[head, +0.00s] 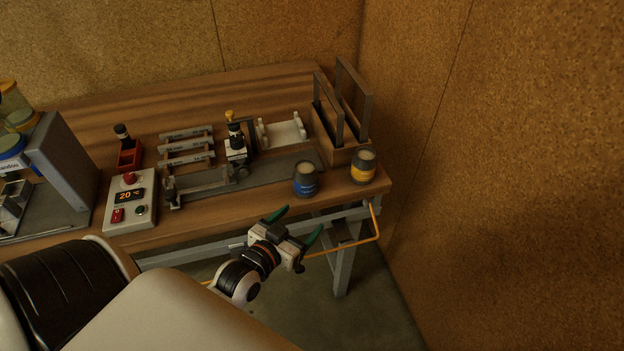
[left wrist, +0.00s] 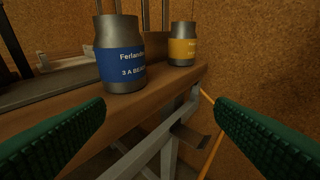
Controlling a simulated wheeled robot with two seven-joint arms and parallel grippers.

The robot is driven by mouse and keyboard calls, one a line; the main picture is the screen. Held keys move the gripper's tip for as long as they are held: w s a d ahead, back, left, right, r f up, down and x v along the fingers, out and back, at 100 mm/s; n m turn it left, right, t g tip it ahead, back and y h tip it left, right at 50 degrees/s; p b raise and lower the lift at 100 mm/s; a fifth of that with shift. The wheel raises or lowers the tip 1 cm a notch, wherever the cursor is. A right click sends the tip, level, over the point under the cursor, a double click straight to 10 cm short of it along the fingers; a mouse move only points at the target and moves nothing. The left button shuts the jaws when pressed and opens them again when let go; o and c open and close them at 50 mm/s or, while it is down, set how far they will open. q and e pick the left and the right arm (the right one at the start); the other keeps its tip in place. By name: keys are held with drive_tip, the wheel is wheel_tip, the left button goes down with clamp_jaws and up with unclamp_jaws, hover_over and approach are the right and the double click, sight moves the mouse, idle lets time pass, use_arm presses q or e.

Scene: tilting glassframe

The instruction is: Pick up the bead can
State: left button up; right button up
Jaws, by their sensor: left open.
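Two grey cans stand upright near the table's front right edge. In the left wrist view that can is between and beyond the fingers, left of centre. My right gripper is not in view.
A wooden box with upright grey frames (head: 345,152) stands behind the cans. A small device with a yellow top (head: 235,140), a white cradle (head: 282,132) and a control box (head: 130,203) are to the left. The cork wall (head: 490,150) closes the right side.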

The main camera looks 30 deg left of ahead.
sight(301, 185)
use_arm(q)
drive_tip(key=w+a+t, duration=0.1)
drive_tip(key=w, duration=0.1)
drive_tip(key=w+a+r+t+p, duration=0.1)
drive_tip(key=w, duration=0.2)
drive_tip(key=w+a+r+n+y, duration=0.1)
drive_tip(key=w+a, duration=0.1)
drive_tip(key=shift+w+a+r+t, duration=0.1)
drive_tip(key=shift+w+r+t, duration=0.1)
drive_tip(key=shift+t, duration=0.2)
drive_tip(key=shift+w+r+p, duration=0.2)
drive_tip(key=shift+w+p, duration=0.05)
drive_tip(key=shift+p, duration=0.15)
drive_tip(key=w, duration=0.1)
drive_tip(key=w+p, duration=0.1)
drive_tip(key=w, duration=0.1)
drive_tip(key=shift+w+a+r, duration=0.1)
drive_tip(key=shift+w+a, duration=0.2)
drive_tip(key=shift+a, duration=0.1)
drive_tip(key=shift+w, duration=0.45)
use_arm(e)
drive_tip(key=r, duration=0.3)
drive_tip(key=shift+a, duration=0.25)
use_arm(q)
drive_tip(key=shift+s, duration=0.1)
drive_tip(key=c, duration=1.2)
